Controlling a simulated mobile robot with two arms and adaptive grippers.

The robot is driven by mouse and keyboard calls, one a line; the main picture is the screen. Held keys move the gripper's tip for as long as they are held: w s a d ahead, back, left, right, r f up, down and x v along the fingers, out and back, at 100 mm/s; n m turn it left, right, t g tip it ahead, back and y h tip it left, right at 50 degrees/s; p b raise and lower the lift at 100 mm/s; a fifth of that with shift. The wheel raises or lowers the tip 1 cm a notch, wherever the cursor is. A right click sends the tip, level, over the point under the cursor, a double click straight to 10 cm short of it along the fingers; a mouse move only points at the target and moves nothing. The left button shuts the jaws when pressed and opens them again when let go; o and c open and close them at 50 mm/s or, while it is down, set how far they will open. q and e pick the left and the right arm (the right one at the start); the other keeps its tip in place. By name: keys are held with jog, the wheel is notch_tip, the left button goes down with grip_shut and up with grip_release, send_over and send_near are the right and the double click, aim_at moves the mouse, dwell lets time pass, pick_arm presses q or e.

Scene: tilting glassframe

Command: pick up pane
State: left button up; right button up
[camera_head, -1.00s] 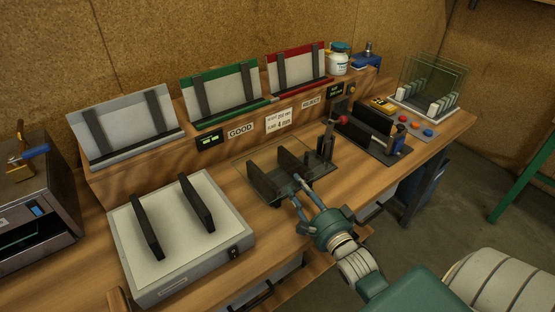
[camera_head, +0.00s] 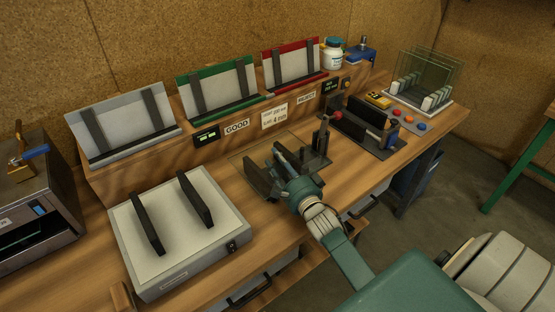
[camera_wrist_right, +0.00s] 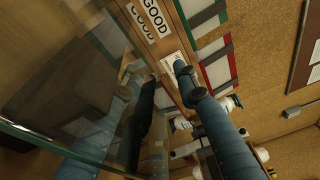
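A clear glass pane (camera_head: 256,151) is at the small dark holder (camera_head: 259,181) in the middle of the bench. Its outline is faint, so its exact lean is hard to tell. My right gripper (camera_head: 287,157) is at this holder, among its dark uprights, and partly hides it. In the right wrist view the pane (camera_wrist_right: 75,75) fills the left side, with a pale green edge along the bottom. The blue-grey fingers (camera_wrist_right: 150,110) stand apart, one seen through or beside the glass. I see no clear grip on the pane. My left gripper is not in view.
A white light box (camera_head: 180,235) with two black bars stands left of the holder. Grey, green (camera_head: 217,90) and red (camera_head: 293,68) sloped racks line the back. A black clamp fixture (camera_head: 365,128) and a rack of glass panes (camera_head: 425,80) stand to the right.

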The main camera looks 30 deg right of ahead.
jog(key=shift+c, duration=0.2)
grip_shut()
jog(key=shift+r, duration=0.2)
